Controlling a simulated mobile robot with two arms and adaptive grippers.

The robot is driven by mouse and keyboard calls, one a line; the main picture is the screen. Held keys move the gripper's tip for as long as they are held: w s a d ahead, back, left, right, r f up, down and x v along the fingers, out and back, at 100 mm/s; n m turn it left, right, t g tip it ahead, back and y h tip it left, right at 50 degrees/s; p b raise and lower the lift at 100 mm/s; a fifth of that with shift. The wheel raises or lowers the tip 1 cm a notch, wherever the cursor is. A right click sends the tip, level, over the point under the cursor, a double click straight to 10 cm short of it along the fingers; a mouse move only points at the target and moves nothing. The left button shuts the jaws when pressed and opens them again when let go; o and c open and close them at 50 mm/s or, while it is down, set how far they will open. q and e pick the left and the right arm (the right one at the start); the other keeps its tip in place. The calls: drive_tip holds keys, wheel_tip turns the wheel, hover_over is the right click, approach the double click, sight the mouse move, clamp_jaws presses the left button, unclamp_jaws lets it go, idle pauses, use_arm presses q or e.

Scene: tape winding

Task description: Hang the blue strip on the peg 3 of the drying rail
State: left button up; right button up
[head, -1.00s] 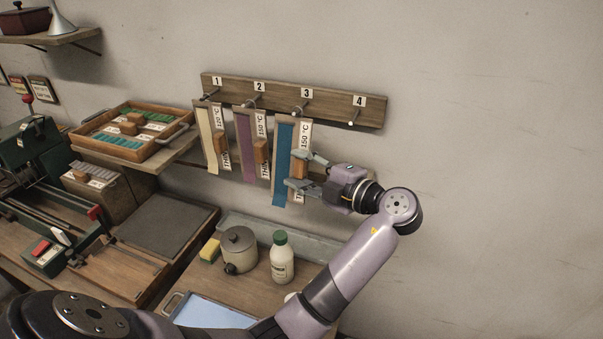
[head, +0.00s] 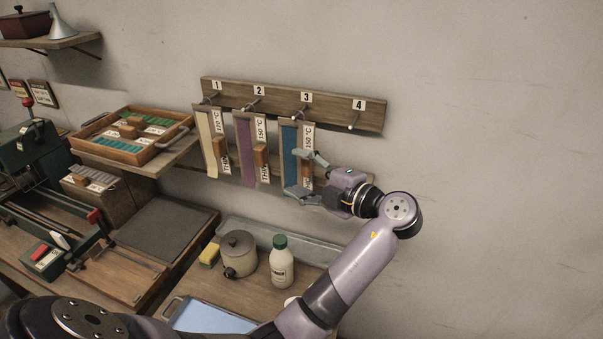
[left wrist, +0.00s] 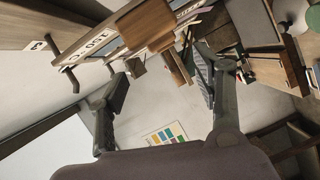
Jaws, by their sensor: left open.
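The blue strip (head: 290,150) is in a frame with a 150 °C label and a wooden block, and hangs below peg 3 (head: 299,112) of the drying rail (head: 330,107). My left gripper (head: 309,177) is open, its fingers spread at the right side of the strip's frame and apart from the wooden block. In the left wrist view the open fingers (left wrist: 162,86) have empty space between them, with a wooden block and label beyond. My right gripper is not in view.
A cream strip (head: 208,145) hangs at peg 1 and a purple strip (head: 246,145) at peg 2. Peg 4 (head: 354,120) is empty. The wall to the right is clear.

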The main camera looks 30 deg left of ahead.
use_arm(q)
drive_tip(key=shift+r, duration=0.1)
wheel_tip(320, 180, up, 10)
idle(0.6)
